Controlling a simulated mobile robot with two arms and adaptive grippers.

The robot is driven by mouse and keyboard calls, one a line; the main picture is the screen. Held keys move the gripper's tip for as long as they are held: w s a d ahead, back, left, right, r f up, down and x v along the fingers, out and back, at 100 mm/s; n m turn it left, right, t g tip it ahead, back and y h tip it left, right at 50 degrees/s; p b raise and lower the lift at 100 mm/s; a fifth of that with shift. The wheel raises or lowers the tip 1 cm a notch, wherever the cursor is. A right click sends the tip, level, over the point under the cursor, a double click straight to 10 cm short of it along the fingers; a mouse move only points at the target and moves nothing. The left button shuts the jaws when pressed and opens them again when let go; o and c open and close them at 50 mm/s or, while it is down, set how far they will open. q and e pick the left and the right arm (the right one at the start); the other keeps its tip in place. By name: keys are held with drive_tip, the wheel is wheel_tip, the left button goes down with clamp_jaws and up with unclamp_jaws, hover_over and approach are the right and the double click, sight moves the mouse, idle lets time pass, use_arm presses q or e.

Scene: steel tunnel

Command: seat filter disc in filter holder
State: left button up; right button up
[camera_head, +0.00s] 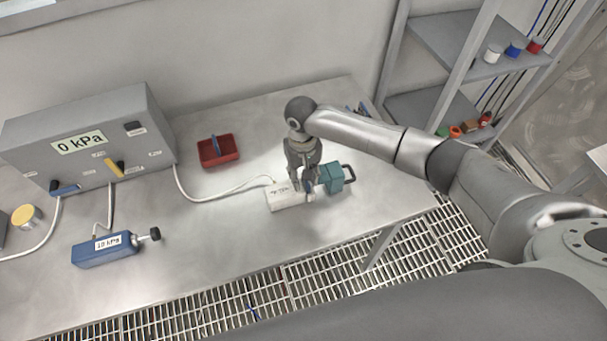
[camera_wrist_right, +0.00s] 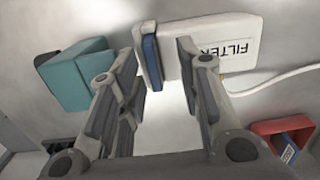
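The filter holder (camera_head: 283,198) is a white box on the steel table, joined to a pale hose. In the right wrist view the holder (camera_wrist_right: 212,40) carries a FILTER label, upside down, and has a narrow blue piece (camera_wrist_right: 151,62) and a white end plate at its left end. My right gripper (camera_head: 305,188) is over that end, pointing down. In the wrist view the gripper (camera_wrist_right: 166,40) has its fingers apart, with the blue piece between them and clear of the right finger; contact at the left finger is unclear. I cannot make out a filter disc. My left gripper is out of view.
A teal box (camera_head: 332,178) with a dark handle stands close right of the gripper. A red tray (camera_head: 218,158) with a blue item lies behind left. Front middle table is clear.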

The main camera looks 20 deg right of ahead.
sight(303, 183)
wheel_tip(303, 183, up, 12)
drive_tip(key=shift+w, duration=0.35)
idle(0.6)
